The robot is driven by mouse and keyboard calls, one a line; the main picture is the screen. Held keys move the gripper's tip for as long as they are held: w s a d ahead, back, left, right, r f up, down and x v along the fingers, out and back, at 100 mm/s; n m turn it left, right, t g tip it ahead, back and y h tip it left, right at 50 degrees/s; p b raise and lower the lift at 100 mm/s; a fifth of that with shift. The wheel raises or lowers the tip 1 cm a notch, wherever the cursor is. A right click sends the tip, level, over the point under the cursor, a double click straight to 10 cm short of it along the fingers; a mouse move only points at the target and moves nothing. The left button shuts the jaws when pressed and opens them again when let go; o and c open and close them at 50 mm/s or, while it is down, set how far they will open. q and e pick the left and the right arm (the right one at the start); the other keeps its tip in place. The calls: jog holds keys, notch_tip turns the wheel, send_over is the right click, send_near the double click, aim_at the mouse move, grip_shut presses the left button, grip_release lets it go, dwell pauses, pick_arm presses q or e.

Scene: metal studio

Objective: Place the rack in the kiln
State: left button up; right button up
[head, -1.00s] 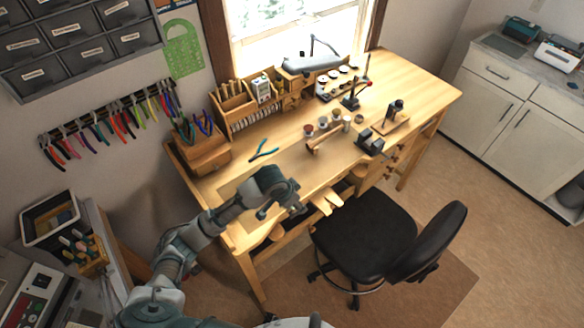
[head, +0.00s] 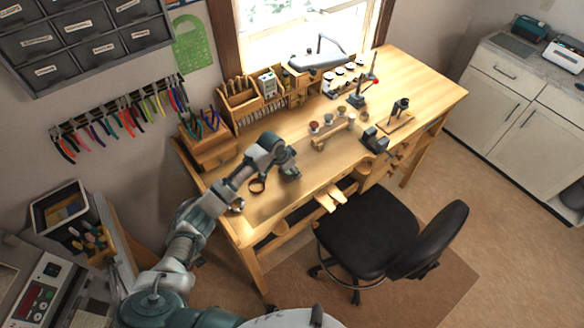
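My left gripper (head: 290,168) is low over the middle of the wooden workbench (head: 420,92), at the end of my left arm. Its fingers are small and partly hidden, so I cannot tell whether it is open. A small wooden rack (head: 333,134) with several little jars stands on the bench to the right of the gripper, apart from it. I cannot tell whether this is the task's rack. No kiln is clearly identifiable; a grey unit with a control panel and red display (head: 38,292) is at the lower left. My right gripper is not in view.
Wooden organizers (head: 240,105) and a plier box (head: 208,150) line the bench's back. A black chair (head: 367,235) stands in front. A white cabinet (head: 510,105) is at right; pliers (head: 120,120) hang on the wall.

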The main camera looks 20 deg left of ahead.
pick_arm(q)
jog(key=shift+f, duration=0.25)
jog(key=o, duration=1.1)
jog(key=shift+a, duration=0.15)
jog(key=shift+o, duration=0.2)
